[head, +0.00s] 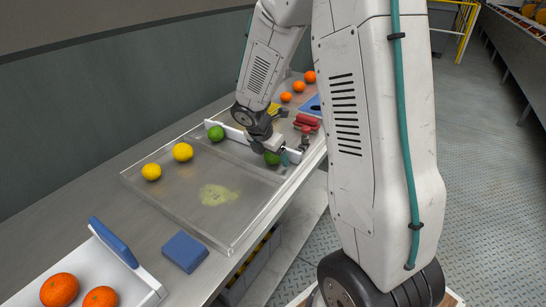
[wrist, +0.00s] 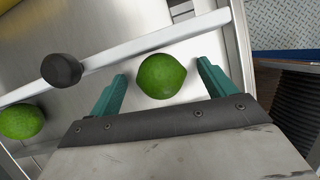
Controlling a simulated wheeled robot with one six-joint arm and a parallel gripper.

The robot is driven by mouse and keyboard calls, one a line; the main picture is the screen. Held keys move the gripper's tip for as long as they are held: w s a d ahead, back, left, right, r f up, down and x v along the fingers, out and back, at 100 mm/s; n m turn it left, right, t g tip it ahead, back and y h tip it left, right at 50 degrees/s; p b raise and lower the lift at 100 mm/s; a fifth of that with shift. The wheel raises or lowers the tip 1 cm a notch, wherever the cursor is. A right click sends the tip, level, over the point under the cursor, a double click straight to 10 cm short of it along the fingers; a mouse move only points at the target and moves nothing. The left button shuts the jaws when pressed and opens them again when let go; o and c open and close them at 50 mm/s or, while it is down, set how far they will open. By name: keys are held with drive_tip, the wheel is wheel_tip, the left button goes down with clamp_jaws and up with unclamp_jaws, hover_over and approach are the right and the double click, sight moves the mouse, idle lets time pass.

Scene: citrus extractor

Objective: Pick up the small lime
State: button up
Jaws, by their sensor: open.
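A green lime (wrist: 161,76) lies between the two teal fingers of my gripper (wrist: 160,85) in the wrist view, with a gap on each side. In the head view this lime (head: 272,158) is partly hidden by my gripper (head: 284,158). A second green lime (wrist: 21,121) lies at the left edge of the wrist view, apart from the gripper. In the head view that other lime (head: 216,133) sits farther left, by the white divider bar. I cannot tell for certain which lime is smaller.
A white bar (wrist: 140,48) with a dark knob (wrist: 61,69) runs just beyond the lime. Two yellow lemons (head: 182,152) sit in the clear tray (head: 190,212). A blue block (head: 184,251) lies nearer, and a red object (head: 307,122) stands behind my gripper.

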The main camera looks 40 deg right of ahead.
drive_tip(key=c, duration=1.1)
drive_tip(key=shift+r, duration=0.15)
